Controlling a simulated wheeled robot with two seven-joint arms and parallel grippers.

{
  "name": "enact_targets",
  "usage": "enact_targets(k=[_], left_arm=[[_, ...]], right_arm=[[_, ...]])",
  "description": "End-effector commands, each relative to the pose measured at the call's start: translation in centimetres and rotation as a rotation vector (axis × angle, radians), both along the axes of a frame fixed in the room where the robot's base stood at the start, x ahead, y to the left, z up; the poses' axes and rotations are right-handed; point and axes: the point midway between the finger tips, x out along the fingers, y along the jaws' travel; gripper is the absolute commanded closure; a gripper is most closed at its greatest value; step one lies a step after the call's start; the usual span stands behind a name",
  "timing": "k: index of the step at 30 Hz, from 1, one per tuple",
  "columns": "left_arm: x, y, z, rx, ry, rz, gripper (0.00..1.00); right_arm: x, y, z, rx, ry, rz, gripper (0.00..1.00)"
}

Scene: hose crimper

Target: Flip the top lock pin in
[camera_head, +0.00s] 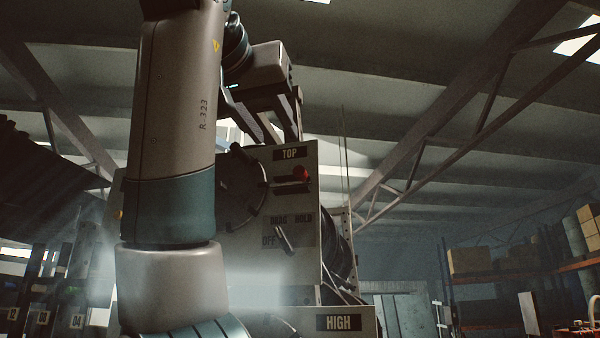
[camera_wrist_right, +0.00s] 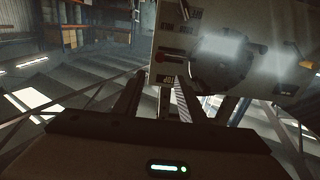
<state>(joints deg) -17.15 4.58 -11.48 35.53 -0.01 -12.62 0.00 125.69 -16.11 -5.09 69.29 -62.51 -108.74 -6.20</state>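The top lock pin, a red knob (camera_head: 301,173) on a short stem, sits on the grey machine panel (camera_head: 310,235) just below the TOP label. It also shows at the panel's edge in the right wrist view (camera_wrist_right: 160,57), partly dark. My right gripper (camera_head: 277,138) hangs just above the panel's top edge, with its fingers pointing down. In the right wrist view my right gripper's fingers (camera_wrist_right: 158,90) are apart with nothing seen between them but the TOP label and background. The gripper does not appear to touch the red knob. My left gripper is out of view.
A large dark round part (camera_head: 240,188) is mounted left of the knob. A small switch lever (camera_head: 284,238) sits lower on the panel, above a HIGH label (camera_head: 338,322). My thick arm link covers the machine's left side. Shelves with boxes (camera_head: 470,260) stand far right.

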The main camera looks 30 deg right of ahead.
Motion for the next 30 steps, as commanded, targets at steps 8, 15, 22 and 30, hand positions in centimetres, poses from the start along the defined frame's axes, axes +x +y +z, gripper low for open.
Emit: enact_targets(k=[8,15,22,30], left_arm=[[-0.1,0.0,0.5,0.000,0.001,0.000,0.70],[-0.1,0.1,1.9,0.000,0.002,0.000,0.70],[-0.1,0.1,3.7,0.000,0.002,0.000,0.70],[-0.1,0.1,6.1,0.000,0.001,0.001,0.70]], right_arm=[[0.7,-0.7,0.1,0.001,0.001,0.001,0.62],[2.6,-3.0,0.3,0.002,0.001,-0.001,0.62],[5.3,-6.1,0.3,0.002,0.002,-0.002,0.62],[8.4,-9.8,0.4,0.001,0.002,-0.001,0.62]])
